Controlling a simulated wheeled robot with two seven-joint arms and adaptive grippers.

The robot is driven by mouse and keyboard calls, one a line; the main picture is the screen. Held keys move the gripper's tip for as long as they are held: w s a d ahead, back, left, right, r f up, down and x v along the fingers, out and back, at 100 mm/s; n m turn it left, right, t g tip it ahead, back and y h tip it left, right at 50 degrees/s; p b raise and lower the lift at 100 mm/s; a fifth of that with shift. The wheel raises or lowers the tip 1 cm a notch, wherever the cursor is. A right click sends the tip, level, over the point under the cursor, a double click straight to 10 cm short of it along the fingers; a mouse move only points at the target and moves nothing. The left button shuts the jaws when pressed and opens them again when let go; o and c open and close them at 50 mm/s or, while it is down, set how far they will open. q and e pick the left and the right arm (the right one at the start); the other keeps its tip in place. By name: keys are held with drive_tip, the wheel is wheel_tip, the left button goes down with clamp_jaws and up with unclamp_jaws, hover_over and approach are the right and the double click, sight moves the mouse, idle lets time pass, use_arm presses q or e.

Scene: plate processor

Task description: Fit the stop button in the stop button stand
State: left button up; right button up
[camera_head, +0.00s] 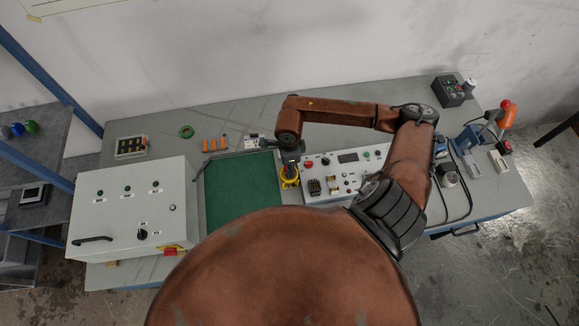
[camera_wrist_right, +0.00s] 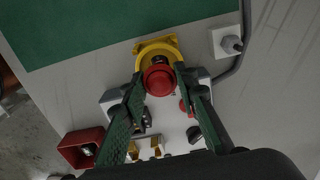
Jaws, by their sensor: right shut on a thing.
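The stop button (camera_wrist_right: 158,80) has a round red cap and sits between the two green fingers of my right gripper (camera_wrist_right: 160,84), which is shut on it. A yellow round piece, apparently the stop button stand (camera_wrist_right: 157,47), shows just beyond the button in the right wrist view. The button overlaps it there, and I cannot tell whether they touch. In the head view the yellow stand (camera_head: 289,182) is on the table between the green mat and the control box, right under my right gripper (camera_head: 289,160). My left gripper is not in view.
The green mat (camera_head: 243,185) lies left of the stand. The control box (camera_head: 345,176) with knobs and a display stands close on the right. A large grey cabinet (camera_head: 133,210) is at the left. Green and orange parts lie behind the mat.

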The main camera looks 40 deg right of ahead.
drive_tip(key=shift+f+b, duration=0.85)
drive_tip(key=shift+f, duration=0.1)
drive_tip(key=shift+c, duration=0.2)
idle(0.4)
drive_tip(key=o, duration=1.2)
drive_tip(key=shift+o, duration=0.2)
drive_tip(key=shift+r, duration=0.3)
wheel_tip(320, 180, up, 12)
drive_tip(key=shift+f, duration=0.25)
drive_tip(key=shift+s, duration=0.1)
